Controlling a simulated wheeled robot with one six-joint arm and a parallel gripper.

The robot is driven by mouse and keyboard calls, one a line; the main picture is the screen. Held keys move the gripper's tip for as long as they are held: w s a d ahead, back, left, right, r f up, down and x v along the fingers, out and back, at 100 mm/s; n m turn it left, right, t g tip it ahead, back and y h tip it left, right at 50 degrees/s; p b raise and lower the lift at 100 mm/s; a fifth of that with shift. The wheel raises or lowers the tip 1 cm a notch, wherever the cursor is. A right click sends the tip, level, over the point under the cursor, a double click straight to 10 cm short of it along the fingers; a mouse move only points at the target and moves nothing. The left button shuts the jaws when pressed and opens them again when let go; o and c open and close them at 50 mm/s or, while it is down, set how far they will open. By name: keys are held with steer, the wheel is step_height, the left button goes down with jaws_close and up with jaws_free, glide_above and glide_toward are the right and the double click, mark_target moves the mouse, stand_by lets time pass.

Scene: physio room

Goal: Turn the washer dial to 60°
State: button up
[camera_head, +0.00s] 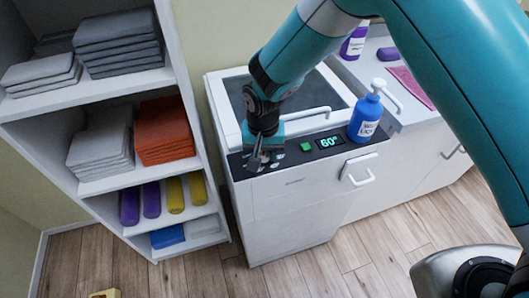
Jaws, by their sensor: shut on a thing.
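The white washer (285,200) stands in the middle of the view, with a dark control strip along the front of its top. The display (331,142) on the strip reads 60°. A green button (306,147) sits left of the display. My gripper (261,160) points down at the left part of the strip and is shut on the washer dial. The fingers hide most of the dial, so its pointer cannot be made out.
A blue bottle (367,116) stands right of the display, close to the strip. A white shelf (118,87) with folded towels and rolls stands close on the left. A purple bottle (354,42) is on the counter behind. Wooden floor lies in front.

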mark_target(263, 152)
steer(key=shift+w+a+r+m, duration=0.1)
steer(key=shift+w+m, duration=0.05)
steer(key=shift+m, duration=0.45)
steer(key=o, duration=0.6)
step_height(263, 152, up, 17)
steer(key=shift+r+b, duration=0.2)
steer(key=shift+b, duration=0.85)
